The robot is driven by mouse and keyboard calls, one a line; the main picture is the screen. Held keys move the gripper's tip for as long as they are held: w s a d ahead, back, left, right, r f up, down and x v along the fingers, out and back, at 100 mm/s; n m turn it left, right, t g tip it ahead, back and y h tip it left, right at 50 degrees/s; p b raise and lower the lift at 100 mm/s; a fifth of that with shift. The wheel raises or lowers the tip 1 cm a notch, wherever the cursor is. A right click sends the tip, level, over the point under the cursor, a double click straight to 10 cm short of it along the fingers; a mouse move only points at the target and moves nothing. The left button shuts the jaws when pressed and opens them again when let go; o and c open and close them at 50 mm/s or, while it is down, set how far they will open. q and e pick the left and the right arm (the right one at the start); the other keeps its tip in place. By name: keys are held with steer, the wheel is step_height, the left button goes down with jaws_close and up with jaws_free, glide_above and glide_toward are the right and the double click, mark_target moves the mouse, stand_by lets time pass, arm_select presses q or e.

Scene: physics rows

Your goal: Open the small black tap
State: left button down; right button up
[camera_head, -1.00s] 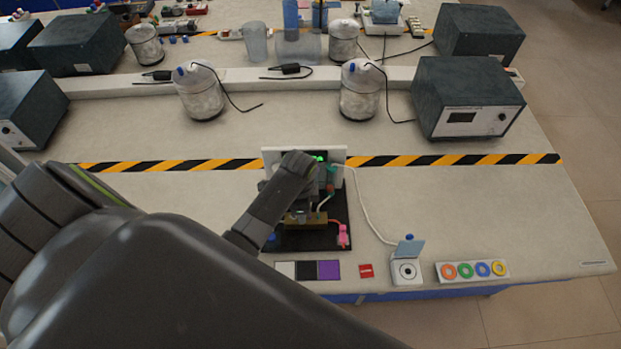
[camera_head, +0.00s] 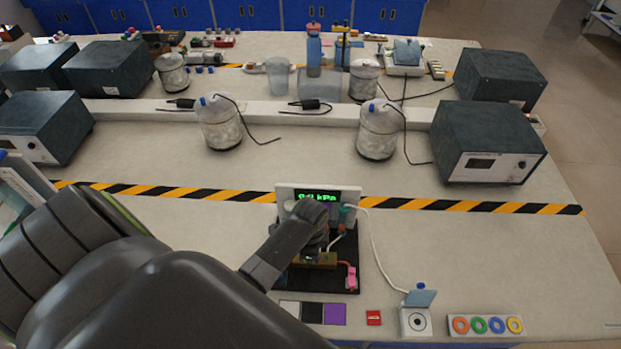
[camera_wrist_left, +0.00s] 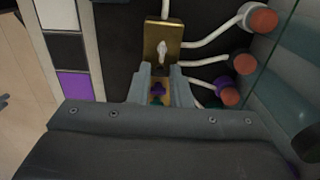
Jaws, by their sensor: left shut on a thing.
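A black board (camera_head: 345,272) on the table carries a brass block (camera_head: 318,260) with small fittings. In the left wrist view the brass block (camera_wrist_left: 163,50) has a white lever on it. My left gripper (camera_head: 318,243) reaches down over the board, and its arm hides part of the block. In the wrist view the left gripper (camera_wrist_left: 160,72) is shut on a small tap at the brass block. A purple part (camera_wrist_left: 157,89) and a dark green part show between its fingers. I cannot make out the black tap's handle or its angle. My right gripper is out of view.
A white panel (camera_head: 284,193) with a green kPa display stands behind the board. White tubes end in reddish knobs (camera_wrist_left: 243,63) beside the block. A pink part (camera_head: 351,278) is at the board's right. Colour cards and coloured rings (camera_head: 485,325) lie in front.

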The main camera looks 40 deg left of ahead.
arm_select(q)
steer(key=n, duration=0.4)
steer(key=shift+d, duration=0.1)
stand_by(0.4)
steer(key=c, duration=1.3)
jaws_free()
